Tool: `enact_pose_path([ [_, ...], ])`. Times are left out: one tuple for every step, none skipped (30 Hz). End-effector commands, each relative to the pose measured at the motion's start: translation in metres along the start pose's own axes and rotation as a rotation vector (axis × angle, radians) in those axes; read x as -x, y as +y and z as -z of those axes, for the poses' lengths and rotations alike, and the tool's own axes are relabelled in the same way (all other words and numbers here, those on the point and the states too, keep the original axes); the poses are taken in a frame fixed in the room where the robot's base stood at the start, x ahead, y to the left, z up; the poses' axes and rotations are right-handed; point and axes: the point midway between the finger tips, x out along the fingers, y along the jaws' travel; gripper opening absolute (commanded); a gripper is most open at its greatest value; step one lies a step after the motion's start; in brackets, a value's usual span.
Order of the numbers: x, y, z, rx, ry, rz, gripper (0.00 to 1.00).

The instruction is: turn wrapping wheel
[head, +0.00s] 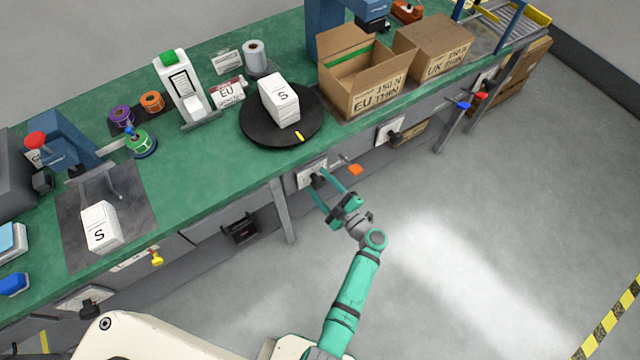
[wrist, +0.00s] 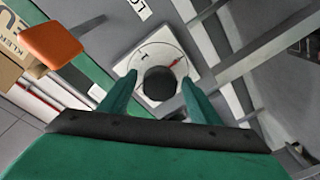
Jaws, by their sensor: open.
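A black round turntable (head: 255,131) with a yellow mark on its rim lies on the green bench. In the wrist view the plate (wrist: 150,57) carries a red mark, and the round black knob (wrist: 160,84) shows between my fingertips. My gripper (head: 316,180) is open, its two fingers reaching toward the plate, one each side of the knob. I cannot tell whether they touch it.
An orange tab (head: 355,170) sticks out right of the dial; it also shows in the wrist view (wrist: 52,45). An open carton marked EU (head: 375,95) stands right of the turntable. A bench leg (head: 282,210) is left of my gripper. The floor to the right is clear.

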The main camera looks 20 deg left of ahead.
Motion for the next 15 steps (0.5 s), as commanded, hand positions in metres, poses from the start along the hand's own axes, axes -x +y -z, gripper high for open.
enact_pose_path([
  [0.0001, 0.0000, 0.0000, 0.000, 0.000, 0.000, 0.50],
  [0.0002, 0.0000, 0.0000, 0.000, 0.000, 0.000, 0.43],
  [0.0002, 0.0000, 0.0000, 0.000, 0.000, 0.000, 0.33],
  [0.0002, -0.0001, 0.0000, 0.000, 0.000, 0.000, 0.26],
  [0.0002, -0.0001, 0.0000, 0.000, 0.000, 0.000, 0.19],
  [0.0003, -0.0003, 0.0000, 0.000, 0.000, 0.000, 0.17],
  [0.0003, -0.0003, 0.0000, 0.000, 0.000, 0.000, 0.17],
  [0.0003, -0.0004, 0.0000, 0.000, 0.000, 0.001, 0.17],
  [0.0004, -0.0006, 0.0000, -0.001, 0.000, 0.001, 0.17],
  [0.0004, -0.0006, -0.0001, -0.002, 0.000, 0.001, 0.17],
  [0.0004, -0.0007, -0.0001, -0.004, 0.000, 0.001, 0.17],
  [0.0005, -0.0008, -0.0001, -0.009, 0.000, 0.000, 0.18],
  [0.0005, -0.0009, -0.0001, -0.013, 0.001, 0.000, 0.18],
  [0.0005, -0.0009, -0.0001, -0.019, 0.001, 0.000, 0.18],
  [0.0006, -0.0010, -0.0001, -0.030, 0.002, -0.001, 0.18],
])
